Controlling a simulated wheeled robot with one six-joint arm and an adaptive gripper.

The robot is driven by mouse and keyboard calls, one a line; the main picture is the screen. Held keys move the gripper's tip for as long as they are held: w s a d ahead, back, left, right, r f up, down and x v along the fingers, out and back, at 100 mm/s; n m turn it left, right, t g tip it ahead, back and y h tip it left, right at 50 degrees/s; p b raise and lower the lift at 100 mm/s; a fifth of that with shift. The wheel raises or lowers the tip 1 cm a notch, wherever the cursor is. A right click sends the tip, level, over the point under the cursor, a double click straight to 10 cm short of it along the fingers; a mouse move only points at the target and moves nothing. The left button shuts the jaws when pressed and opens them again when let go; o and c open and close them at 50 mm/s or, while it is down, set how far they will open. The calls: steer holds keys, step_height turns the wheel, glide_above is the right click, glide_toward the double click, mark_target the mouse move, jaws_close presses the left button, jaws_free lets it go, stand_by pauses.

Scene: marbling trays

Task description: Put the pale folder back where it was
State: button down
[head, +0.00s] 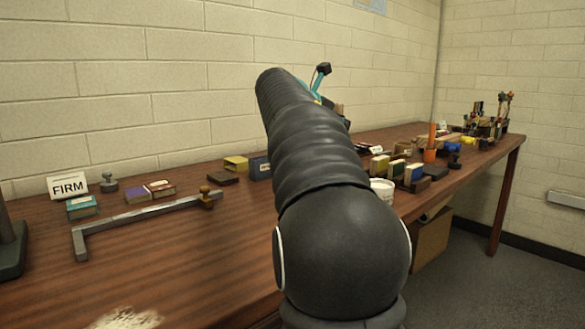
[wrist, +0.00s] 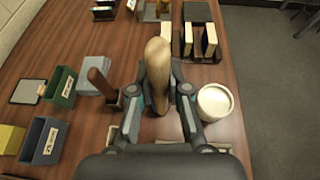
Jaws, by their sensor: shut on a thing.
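The pale folder (wrist: 157,68) is a long, rounded tan piece in the wrist view. It lies between the two fingers of my gripper (wrist: 158,96), which is shut on it. A brown, handle-like piece (wrist: 101,84) stands just left of the fingers. A pale strip (wrist: 178,143) shows partly beneath the gripper; I cannot tell what it is.
A white tub (wrist: 214,102) stands close on the right, near the table edge. A dark rack with pale blocks (wrist: 209,40) is beyond it. Green (wrist: 62,87) and blue-grey (wrist: 45,141) boxes stand left. In the head view, a FIRM sign (head: 67,185) stands by the wall.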

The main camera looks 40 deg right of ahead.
steer(key=shift+w+a+f, duration=0.75)
steer(key=shift+w+f, duration=0.65)
steer(key=shift+f, duration=0.2)
steer(key=shift+w+a+f, duration=0.8)
steer(key=shift+w+f, duration=0.55)
steer(key=shift+f, duration=0.2)
steer(key=shift+w+a+f, duration=0.75)
steer(key=shift+w+f, duration=0.65)
steer(key=shift+f, duration=0.2)
steer(key=shift+f, duration=0.15)
steer(key=c, duration=1.1)
jaws_free()
steer(key=shift+c, duration=0.2)
steer(key=shift+r, duration=0.2)
steer(key=v, duration=1.2)
